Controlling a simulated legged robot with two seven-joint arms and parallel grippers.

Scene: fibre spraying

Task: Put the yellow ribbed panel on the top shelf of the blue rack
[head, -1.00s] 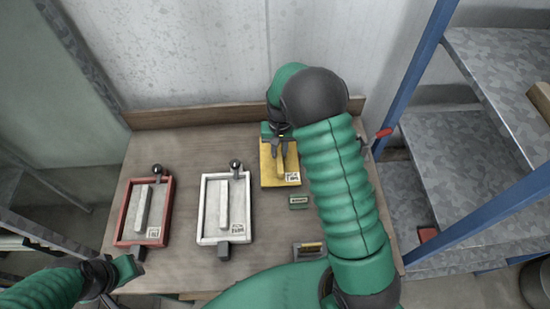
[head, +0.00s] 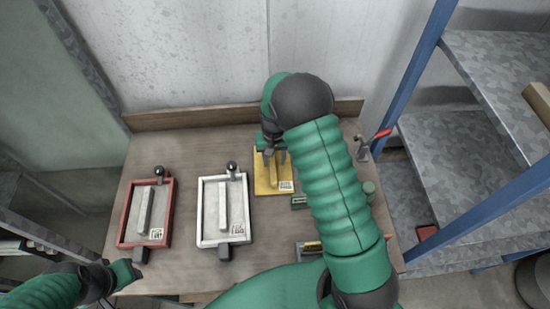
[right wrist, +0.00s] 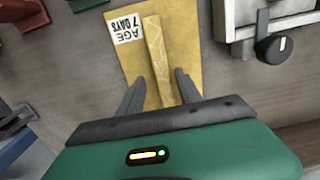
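The yellow ribbed panel (head: 262,186) lies on the wooden table, with a raised rib along its middle and a white label at its near right corner. My right gripper (head: 272,157) is over its far part. In the right wrist view, the fingers (right wrist: 158,80) are apart on both sides of the panel's rib (right wrist: 156,50), with gaps visible. My right forearm hides the table to the right of the panel. The blue rack (head: 425,58) stands at the right, with grey shelves (head: 500,62); its top is cut off. My left gripper (head: 136,272) is low at the left, empty.
A red-framed tray (head: 121,218) and a white-framed tray (head: 203,222) lie left of the panel. A small green block (head: 298,202) sits close to its near right corner. A red-handled clamp (head: 378,137) stands near the table's right edge. A wooden piece (head: 539,103) is on a rack shelf.

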